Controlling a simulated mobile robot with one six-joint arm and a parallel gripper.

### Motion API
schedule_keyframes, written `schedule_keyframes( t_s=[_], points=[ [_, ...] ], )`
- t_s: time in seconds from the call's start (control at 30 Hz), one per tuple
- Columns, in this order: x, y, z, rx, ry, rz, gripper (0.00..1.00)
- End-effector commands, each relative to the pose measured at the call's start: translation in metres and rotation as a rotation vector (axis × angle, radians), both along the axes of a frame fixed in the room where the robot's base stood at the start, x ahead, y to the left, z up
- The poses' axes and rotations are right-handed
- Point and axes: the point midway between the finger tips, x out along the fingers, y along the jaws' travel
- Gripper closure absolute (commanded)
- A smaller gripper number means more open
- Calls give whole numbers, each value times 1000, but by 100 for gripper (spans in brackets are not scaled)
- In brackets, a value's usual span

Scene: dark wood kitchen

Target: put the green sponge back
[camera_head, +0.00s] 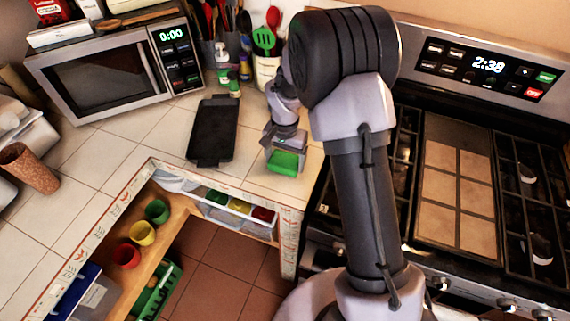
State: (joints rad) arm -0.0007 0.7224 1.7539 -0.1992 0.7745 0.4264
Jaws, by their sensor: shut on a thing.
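The green sponge (284,162) is at my gripper (283,158), over the tiled counter near its front corner, left of the stove. My gripper points down and is shut on the sponge. The fingertips are small and partly hidden by the gripper body. I cannot tell whether the sponge touches the counter.
A black tray (212,131) lies on the counter left of my gripper. Small bottles (233,84) and a utensil holder (266,72) stand behind. A microwave (118,66) is at the back left, the stove (455,190) at right. Coloured cups (141,233) sit on a shelf below.

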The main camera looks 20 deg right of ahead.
Motion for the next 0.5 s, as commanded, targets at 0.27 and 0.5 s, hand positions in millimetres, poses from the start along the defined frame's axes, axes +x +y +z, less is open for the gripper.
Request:
schedule_keyframes(
  t_s=[0.27,0.5],
  points=[
    [0,0,-13,0,-1,0,52],
    [0,0,-16,0,-1,-1,0]
  ],
)
